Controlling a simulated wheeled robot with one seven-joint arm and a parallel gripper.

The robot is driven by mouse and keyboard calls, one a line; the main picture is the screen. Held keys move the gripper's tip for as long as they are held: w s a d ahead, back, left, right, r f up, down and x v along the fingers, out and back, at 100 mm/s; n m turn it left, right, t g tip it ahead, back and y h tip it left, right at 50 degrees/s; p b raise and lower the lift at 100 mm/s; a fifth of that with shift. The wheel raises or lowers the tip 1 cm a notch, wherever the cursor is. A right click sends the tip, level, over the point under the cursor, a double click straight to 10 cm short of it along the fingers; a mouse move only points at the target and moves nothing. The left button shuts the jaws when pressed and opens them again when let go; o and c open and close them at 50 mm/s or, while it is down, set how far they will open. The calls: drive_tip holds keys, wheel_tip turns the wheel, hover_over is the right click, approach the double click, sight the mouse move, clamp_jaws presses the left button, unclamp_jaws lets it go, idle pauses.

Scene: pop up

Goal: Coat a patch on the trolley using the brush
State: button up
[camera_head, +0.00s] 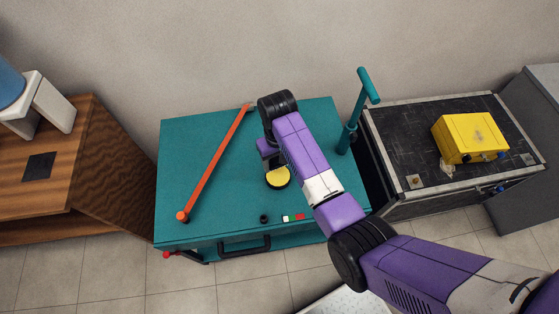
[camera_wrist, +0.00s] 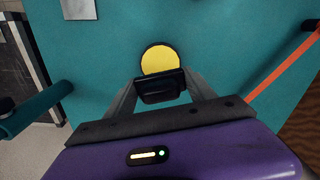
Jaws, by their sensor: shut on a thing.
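The teal trolley (camera_head: 210,140) has a flat top, a front handle and an upright teal post at its right. My gripper (camera_head: 270,158) is low over the middle of its top. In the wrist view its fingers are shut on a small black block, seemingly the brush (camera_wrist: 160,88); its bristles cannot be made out. A round yellow disc (camera_head: 278,177) with a dark rim lies just beside the held block; it also shows in the wrist view (camera_wrist: 160,59). I cannot tell whether they touch. A grey square patch (camera_wrist: 78,9) lies on the teal top, hidden in the head view.
An orange bar (camera_head: 213,165) runs along the trolley's left side. A black case (camera_head: 420,140) with a yellow box (camera_head: 469,137) stands at the right. A wooden cabinet (camera_head: 85,150) stands at the left. The trolley's left rear top is clear.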

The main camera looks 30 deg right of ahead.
sight(278, 176)
drive_tip(key=shift+f+b, duration=2.75)
drive_tip(key=shift+f, duration=0.2)
drive_tip(key=shift+f, duration=0.55)
idle(0.5)
drive_tip(key=shift+r, duration=0.1)
wheel_tip(278, 176, up, 5)
drive_tip(key=p, duration=0.5)
drive_tip(key=shift+r+p, duration=0.35)
drive_tip(key=shift+r, duration=0.6)
